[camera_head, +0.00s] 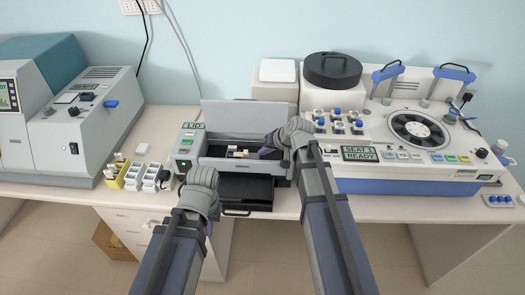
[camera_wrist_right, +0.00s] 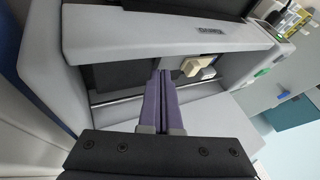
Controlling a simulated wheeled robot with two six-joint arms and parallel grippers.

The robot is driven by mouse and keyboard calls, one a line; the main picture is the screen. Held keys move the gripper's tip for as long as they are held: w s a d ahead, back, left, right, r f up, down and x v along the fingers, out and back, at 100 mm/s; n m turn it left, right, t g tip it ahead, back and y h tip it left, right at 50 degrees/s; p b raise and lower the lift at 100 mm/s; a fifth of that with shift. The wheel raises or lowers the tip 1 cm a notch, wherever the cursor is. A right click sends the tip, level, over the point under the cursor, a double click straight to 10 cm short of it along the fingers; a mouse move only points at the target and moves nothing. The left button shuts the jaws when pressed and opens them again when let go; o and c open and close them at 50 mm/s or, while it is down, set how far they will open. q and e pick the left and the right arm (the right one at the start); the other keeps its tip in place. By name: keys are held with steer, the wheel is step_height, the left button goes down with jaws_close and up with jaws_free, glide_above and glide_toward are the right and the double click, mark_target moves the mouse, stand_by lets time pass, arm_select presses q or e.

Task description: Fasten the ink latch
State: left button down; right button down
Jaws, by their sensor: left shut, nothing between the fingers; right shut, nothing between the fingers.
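The grey printer-like unit (camera_head: 187,149) stands mid-bench with its lid (camera_head: 238,117) raised. Its small display appears to read "LID". Inside the bay is a small pale block with a yellowish part (camera_head: 236,154), perhaps the ink latch; a beige tab (camera_wrist_right: 197,65) shows there in the right wrist view. I cannot tell whether it is fastened. My right gripper (camera_head: 267,153) reaches into the bay, right of the block, its purple fingers (camera_wrist_right: 160,88) together and empty, close to the beige tab. My left gripper (camera_head: 209,228) is low in front of the unit's left side, fingers mostly hidden.
A black tray (camera_head: 245,190) juts from the unit's front. A large console (camera_head: 420,170) with a round fan-like rotor fills the right.

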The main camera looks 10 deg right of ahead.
steer(key=shift+s+d+r+p, duration=0.25)
steer(key=shift+d+r+p, duration=0.15)
steer(key=shift+d+p, duration=0.05)
steer(key=p+v, duration=0.3)
steer(key=v, duration=0.1)
steer(key=p+v, duration=0.3)
steer(key=v, duration=0.1)
steer(key=shift+a+r+p, duration=0.1)
steer(key=shift+a+p, duration=0.15)
steer(key=shift+p, duration=0.05)
steer(key=shift+s+d+r+p, duration=0.25)
steer(key=shift+s+r+p, duration=0.05)
